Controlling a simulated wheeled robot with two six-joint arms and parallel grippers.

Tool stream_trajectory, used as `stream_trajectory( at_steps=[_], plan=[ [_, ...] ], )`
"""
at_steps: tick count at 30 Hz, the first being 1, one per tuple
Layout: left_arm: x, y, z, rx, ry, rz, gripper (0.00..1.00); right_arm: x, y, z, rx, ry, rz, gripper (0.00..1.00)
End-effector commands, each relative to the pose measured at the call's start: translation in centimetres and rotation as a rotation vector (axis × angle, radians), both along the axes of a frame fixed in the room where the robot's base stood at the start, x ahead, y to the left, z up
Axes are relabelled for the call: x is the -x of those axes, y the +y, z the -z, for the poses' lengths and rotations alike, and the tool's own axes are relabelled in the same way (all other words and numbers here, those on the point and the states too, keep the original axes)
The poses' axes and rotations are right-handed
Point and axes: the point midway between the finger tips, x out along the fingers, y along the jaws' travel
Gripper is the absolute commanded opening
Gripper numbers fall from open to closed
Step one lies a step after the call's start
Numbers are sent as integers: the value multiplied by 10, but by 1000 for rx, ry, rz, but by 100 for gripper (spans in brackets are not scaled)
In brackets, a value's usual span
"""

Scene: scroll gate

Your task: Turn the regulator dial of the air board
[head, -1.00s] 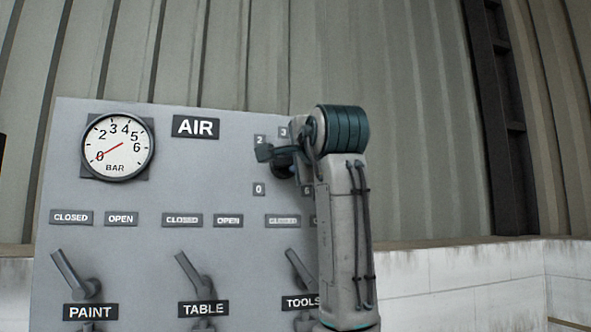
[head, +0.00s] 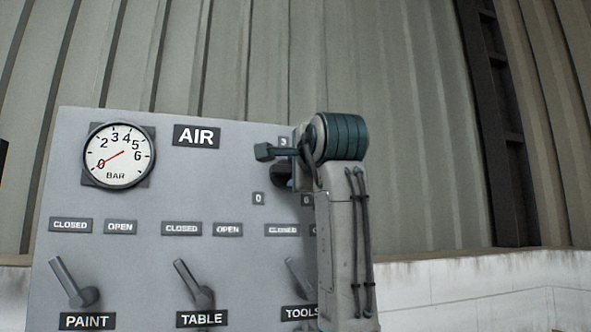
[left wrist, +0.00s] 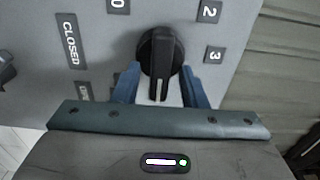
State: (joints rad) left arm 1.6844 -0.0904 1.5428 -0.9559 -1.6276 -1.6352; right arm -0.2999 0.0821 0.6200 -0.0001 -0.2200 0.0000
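The air board (head: 140,204) stands upright in front of me. Its black regulator dial (head: 281,174) is mostly hidden behind my left gripper (head: 276,152) in the head view. In the left wrist view the dial (left wrist: 160,50) shows clearly, with a white mark pointing to the bottom of the picture. My left gripper (left wrist: 161,70) is open, with one blue finger on each side of the dial's lower part. Gaps show between fingers and dial; I cannot tell the depth. The gauge (head: 119,156) has its red needle at 0. My right gripper is not in view.
Below the dial are the PAINT lever (head: 73,284), TABLE lever (head: 194,285) and TOOLS lever (head: 300,277), the last partly hidden by my arm. A corrugated wall (head: 420,130) stands behind. The space right of the board looks free.

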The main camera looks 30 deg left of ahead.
Motion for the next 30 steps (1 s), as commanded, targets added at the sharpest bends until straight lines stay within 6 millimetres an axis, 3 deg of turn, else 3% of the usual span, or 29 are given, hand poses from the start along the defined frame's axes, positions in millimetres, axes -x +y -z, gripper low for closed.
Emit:
stream_trajectory(
  at_steps=[11, 24, 30],
  plan=[
    [4, -5, 2, 1, -1, 1, 40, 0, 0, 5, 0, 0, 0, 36],
    [56, -67, 4, 0, -1, 3, 40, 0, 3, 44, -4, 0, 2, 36],
    [68, -81, 2, 0, 0, 1, 40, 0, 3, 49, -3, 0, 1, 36]
  ],
)
